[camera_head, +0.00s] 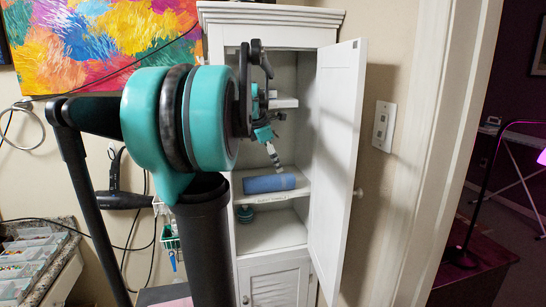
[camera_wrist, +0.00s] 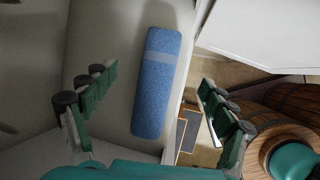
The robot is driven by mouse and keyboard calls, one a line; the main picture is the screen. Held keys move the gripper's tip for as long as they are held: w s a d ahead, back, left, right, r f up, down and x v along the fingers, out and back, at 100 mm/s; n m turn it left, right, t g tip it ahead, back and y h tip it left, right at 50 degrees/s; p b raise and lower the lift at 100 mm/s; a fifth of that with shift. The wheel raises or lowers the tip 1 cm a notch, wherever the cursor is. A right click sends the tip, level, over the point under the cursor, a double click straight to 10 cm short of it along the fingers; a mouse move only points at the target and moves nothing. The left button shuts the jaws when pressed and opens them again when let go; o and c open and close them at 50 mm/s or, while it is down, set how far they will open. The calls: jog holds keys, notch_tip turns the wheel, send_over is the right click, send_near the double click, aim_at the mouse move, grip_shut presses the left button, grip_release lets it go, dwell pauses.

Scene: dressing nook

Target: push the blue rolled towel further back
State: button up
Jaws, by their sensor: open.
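The blue rolled towel (camera_head: 268,184) lies on its side on a middle shelf (camera_head: 299,191) of the white cabinet, near the shelf's front edge. In the wrist view the towel (camera_wrist: 160,82) shows as a blue roll with a paler band, lying between the lines of my two fingers but beyond them. My gripper (camera_wrist: 155,105) is open and empty, its green fingers spread wide. In the head view my gripper (camera_head: 272,150) is at the cabinet opening, above the towel. I see no contact between fingers and towel. My arm hides part of the cabinet's left side.
The white cabinet door (camera_head: 337,160) stands open on the right. A hair dryer (camera_head: 120,198) hangs at left. In the wrist view, a wooden barrel-like object (camera_wrist: 262,130) is at lower right.

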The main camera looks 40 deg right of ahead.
aim_at(281, 174)
jog(key=x, duration=1)
jog(key=shift+f, duration=0.15)
jog(key=shift+c, duration=0.2)
jog(key=c, duration=1.3)
